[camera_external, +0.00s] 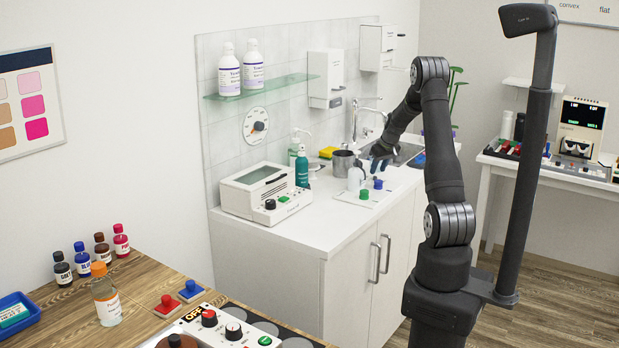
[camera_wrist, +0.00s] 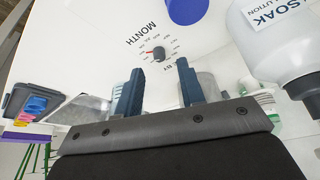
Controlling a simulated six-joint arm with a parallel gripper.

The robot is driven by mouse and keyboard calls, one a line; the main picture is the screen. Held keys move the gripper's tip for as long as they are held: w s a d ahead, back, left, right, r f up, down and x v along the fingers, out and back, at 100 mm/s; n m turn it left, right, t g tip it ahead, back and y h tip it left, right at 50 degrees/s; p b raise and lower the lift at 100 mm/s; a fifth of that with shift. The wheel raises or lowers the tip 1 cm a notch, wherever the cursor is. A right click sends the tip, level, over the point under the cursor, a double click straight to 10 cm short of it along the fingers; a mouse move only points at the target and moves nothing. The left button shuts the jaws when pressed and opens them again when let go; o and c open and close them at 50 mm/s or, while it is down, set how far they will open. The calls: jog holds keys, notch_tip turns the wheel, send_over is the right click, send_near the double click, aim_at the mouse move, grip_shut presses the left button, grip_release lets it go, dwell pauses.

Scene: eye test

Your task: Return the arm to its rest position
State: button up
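My gripper (camera_external: 381,160) hangs over the white counter (camera_external: 335,226) in the external view, near the sink and the steel mug (camera_external: 343,163). My arm is stretched out to the back, bent at a raised elbow. In the wrist view, my gripper's two dark blue fingers (camera_wrist: 160,82) stand apart with nothing visibly held between them. Beyond the fingertips is a white surface with a small dial (camera_wrist: 158,54) marked MONTH. A white bottle (camera_wrist: 292,42) labelled "SOAK SOLUTION" is close on the right, and a blue cylinder (camera_wrist: 187,9) is at the top.
A white tray (camera_external: 349,201) with green and blue caps lies below my gripper. A teal bottle (camera_external: 302,168) and a white instrument (camera_external: 266,190) stand left. A tap (camera_external: 366,113) rises behind. A dark post (camera_external: 528,150) stands right of my arm. The front of the counter is clear.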

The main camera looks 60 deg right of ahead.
jog(key=v, duration=1.4)
